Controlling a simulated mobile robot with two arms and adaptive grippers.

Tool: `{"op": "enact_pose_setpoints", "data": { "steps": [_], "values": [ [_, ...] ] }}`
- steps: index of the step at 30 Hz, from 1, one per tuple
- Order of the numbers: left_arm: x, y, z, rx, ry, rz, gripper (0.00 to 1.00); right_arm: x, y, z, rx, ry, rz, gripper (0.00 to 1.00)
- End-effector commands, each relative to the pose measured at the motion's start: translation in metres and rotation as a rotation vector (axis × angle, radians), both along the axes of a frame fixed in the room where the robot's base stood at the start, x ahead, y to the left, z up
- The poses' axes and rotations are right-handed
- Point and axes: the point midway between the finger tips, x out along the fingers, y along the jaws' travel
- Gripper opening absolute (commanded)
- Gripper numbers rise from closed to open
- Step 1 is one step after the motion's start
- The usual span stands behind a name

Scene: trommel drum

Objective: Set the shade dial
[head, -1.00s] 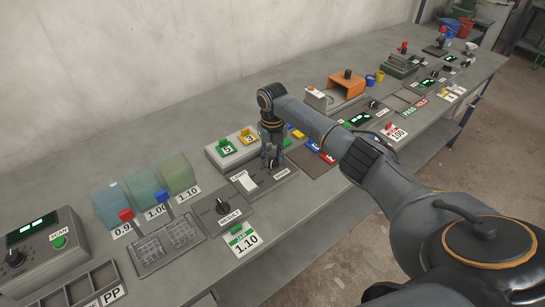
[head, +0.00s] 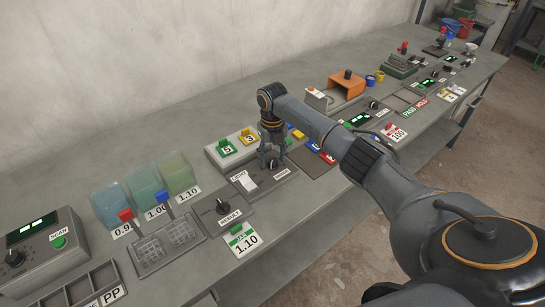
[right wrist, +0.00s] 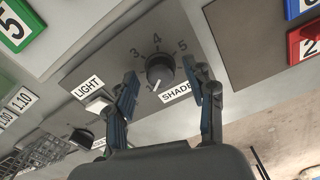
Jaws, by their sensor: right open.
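The shade dial (right wrist: 160,69) is a round black knob on a grey plate, with numbers around it and a SHADE label (right wrist: 177,93) beside it. Its pale pointer mark faces the lower left in the right wrist view, near the low end of the scale. My right gripper (right wrist: 161,72) is open, with one finger on each side of the knob; I cannot tell whether they touch it. In the head view my right gripper (head: 269,160) is over the dial's plate and hides the knob. My left gripper is not in view.
A LIGHT switch (head: 244,181) shares the plate. The green and yellow numbered tags (head: 226,149) stand behind it, and blue and red tags (head: 327,158) lie to the right. A RESULT knob (head: 221,207) and a green 1.10 card (head: 240,238) are nearer.

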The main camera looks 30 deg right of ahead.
Motion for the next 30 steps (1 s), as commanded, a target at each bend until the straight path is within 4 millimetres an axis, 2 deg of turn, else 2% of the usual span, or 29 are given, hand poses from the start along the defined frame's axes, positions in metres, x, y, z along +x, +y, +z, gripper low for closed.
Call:
{"op": "enact_pose_setpoints", "data": {
  "steps": [5,12,18,23,30],
  "values": [
    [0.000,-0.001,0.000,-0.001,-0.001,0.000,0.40,0.002,-0.001,0.026,0.001,-0.007,0.000,0.54],
    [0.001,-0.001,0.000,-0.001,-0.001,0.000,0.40,0.001,-0.001,0.078,-0.001,-0.004,-0.001,0.54],
    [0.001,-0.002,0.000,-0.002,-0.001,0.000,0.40,0.001,0.000,0.108,0.001,-0.002,0.000,0.54],
    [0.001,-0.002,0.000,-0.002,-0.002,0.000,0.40,0.000,0.000,0.117,0.000,0.001,0.001,0.54],
    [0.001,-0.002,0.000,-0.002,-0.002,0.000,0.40,0.000,0.000,0.117,0.000,0.001,0.000,0.54]
  ]
}}
